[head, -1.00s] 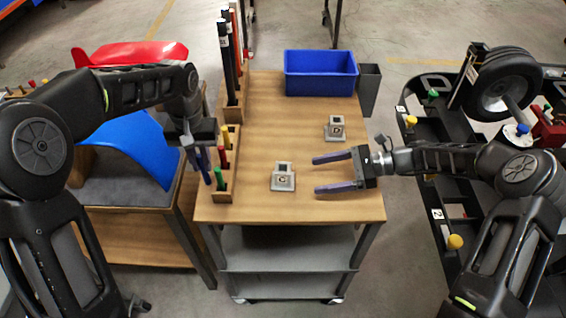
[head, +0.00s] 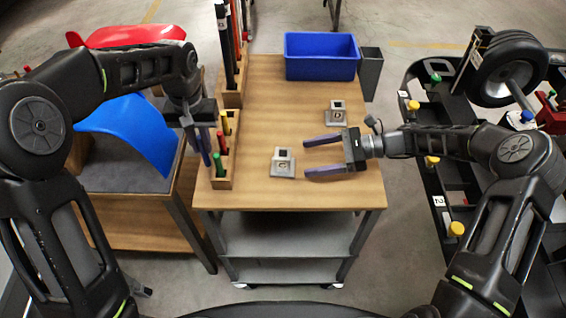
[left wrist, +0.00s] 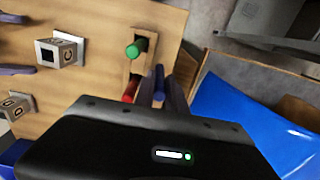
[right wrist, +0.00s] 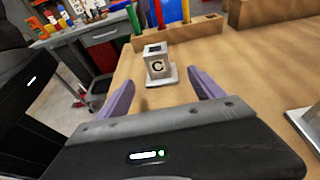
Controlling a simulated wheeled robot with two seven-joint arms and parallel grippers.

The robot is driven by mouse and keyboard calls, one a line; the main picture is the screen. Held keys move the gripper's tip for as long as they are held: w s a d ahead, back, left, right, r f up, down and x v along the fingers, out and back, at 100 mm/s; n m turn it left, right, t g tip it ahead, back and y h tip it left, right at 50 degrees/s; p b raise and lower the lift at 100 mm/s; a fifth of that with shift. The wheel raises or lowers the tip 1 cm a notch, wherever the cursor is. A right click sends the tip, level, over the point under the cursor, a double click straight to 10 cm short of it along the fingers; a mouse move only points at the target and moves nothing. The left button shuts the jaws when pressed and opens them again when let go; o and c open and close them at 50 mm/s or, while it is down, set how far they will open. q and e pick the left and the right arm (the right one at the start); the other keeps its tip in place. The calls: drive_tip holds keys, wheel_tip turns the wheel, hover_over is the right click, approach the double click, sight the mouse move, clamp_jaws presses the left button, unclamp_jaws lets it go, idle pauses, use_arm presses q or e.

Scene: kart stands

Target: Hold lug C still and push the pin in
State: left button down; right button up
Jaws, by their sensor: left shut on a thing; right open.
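Lug C (head: 283,161) is a grey block with a square socket on a flat base, on the wooden table. The right wrist view shows its letter C (right wrist: 157,65), and it is also in the left wrist view (left wrist: 60,49). My right gripper (head: 304,156) is open to the right of lug C, its fingers pointing at it without visible contact. My left gripper (head: 203,150) is shut on a blue pin (left wrist: 158,82), left of the pin rack. The fingers partly hide the pin, and it is apart from lug C.
A wooden rack (head: 221,184) holds green (head: 218,165), red (head: 222,152) and yellow (head: 227,123) pins. A second grey lug (head: 336,113) stands farther back. A blue bin (head: 321,56) is at the table's back. The table between the rack and lug C is clear.

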sight(287, 162)
use_arm(q)
drive_tip(key=shift+f+b, duration=0.8)
drive_tip(key=shift+f, duration=0.05)
use_arm(e)
drive_tip(key=x, duration=0.7)
drive_tip(key=shift+a+f, duration=0.15)
drive_tip(key=shift+a, duration=0.1)
drive_tip(key=shift+c, duration=0.6)
drive_tip(key=c, duration=1.1)
use_arm(q)
drive_tip(key=w+r+m, duration=0.2)
drive_tip(key=w+r, duration=0.4)
drive_tip(key=s+d+r+m, duration=0.1)
drive_tip(key=s+d+m, duration=0.1)
drive_tip(key=d, duration=0.8)
drive_tip(key=s+d+r+m, duration=0.1)
drive_tip(key=s+d+m, duration=0.1)
drive_tip(key=d, duration=0.7)
drive_tip(key=shift+s+d+r, duration=0.25)
drive_tip(key=shift+s+d, duration=0.1)
drive_tip(key=shift+s, duration=0.2)
